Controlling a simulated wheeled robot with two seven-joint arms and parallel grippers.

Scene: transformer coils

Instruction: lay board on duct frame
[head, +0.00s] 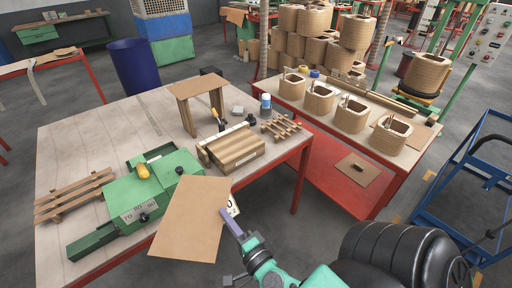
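A flat brown board (190,222) hangs tilted over the near edge of the table, in front of the green machine. My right gripper (231,218) is at the board's right edge and appears shut on it; its far fingertip is hidden. Two slatted wooden frames look like duct frames: one (75,196) lies at the table's left end, the other (282,127) near its right edge. The board is apart from both. My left gripper is not in view.
The green machine (150,192) with a yellow handle, a wooden block (236,150) and a brown stand (198,88) occupy the table (95,130). A red-framed bench (350,180) with several coils is at right. A blue cart (470,195) stands far right.

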